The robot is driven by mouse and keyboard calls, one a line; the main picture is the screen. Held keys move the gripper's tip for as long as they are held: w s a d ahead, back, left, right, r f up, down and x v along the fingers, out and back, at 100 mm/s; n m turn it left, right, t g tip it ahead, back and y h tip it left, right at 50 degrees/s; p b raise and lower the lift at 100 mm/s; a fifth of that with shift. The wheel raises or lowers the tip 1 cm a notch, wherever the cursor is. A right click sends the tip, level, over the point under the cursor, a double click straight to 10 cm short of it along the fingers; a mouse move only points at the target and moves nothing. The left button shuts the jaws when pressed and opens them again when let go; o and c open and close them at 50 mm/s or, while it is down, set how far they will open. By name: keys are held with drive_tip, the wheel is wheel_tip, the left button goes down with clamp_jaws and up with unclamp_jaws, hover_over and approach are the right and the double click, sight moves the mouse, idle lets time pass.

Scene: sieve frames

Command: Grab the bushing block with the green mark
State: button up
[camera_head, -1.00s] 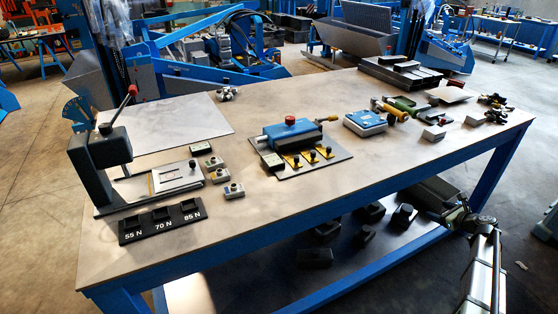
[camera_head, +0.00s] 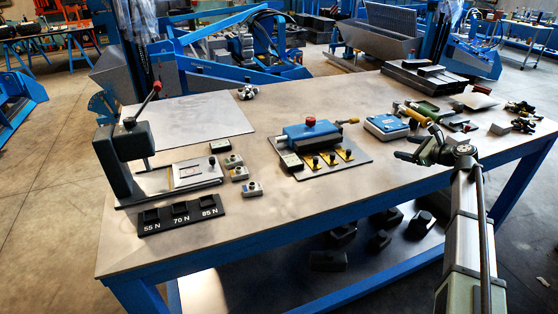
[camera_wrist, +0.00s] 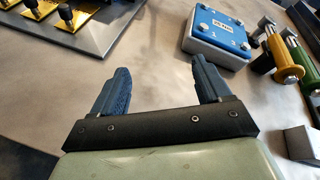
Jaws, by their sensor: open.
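Several small grey bushing blocks stand in a loose group right of the press on the bench. One is at the back (camera_head: 233,160), one in the middle (camera_head: 239,174) and one at the front (camera_head: 251,190). Each has a dark round hole on top and a small coloured mark. The marks are too small for me to tell which is green. My gripper (camera_head: 410,147) is above the right part of the bench, far to the right of the blocks. In the wrist view my gripper (camera_wrist: 160,66) is open, with nothing between its fingers. No bushing block shows there.
A press (camera_head: 125,155) stands left of the blocks, with a black labelled tray (camera_head: 180,215) in front. A blue fixture (camera_head: 310,136) on a plate lies between the blocks and my gripper. A blue-topped box (camera_wrist: 220,32) and yellow-handled tool (camera_wrist: 284,58) are near my gripper.

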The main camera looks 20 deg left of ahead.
drive_tip(key=s+a+n+g, duration=0.1)
drive_tip(key=s+a+n, duration=0.1)
drive_tip(key=a, duration=0.4)
drive_tip(key=s+a+r+n+g, duration=0.1)
drive_tip(key=s+a+n+g, duration=0.1)
drive_tip(key=s+a, duration=0.2)
drive_tip(key=s+a+n+g, duration=0.1)
drive_tip(key=s+a+n, duration=0.1)
drive_tip(key=a, duration=0.5)
drive_tip(key=shift+s+a+r+n, duration=0.15)
drive_tip(key=shift+s+a+r, duration=0.05)
drive_tip(key=shift+s, duration=0.2)
drive_tip(key=shift+s+a+r+n, duration=0.15)
drive_tip(key=shift+s+a+r, duration=0.05)
drive_tip(key=shift+s, duration=0.2)
drive_tip(key=s+a+r+n+g+h, duration=0.1)
drive_tip(key=s+a+n+g, duration=0.55)
drive_tip(key=s+a, duration=0.8)
drive_tip(key=n+t+h, duration=0.4)
drive_tip(key=n+h, duration=0.5)
drive_tip(key=n, duration=0.8)
approach(233, 156)
drive_tip(key=shift+g, duration=0.25)
drive_tip(key=f, duration=0.6)
drive_tip(key=w+a+f, duration=0.1)
drive_tip(key=f, duration=0.2)
drive_tip(key=shift+w+f, duration=0.15)
drive_tip(key=shift+f, duration=0.2)
drive_tip(key=shift+c, duration=0.2)
drive_tip(key=c, duration=1.1)
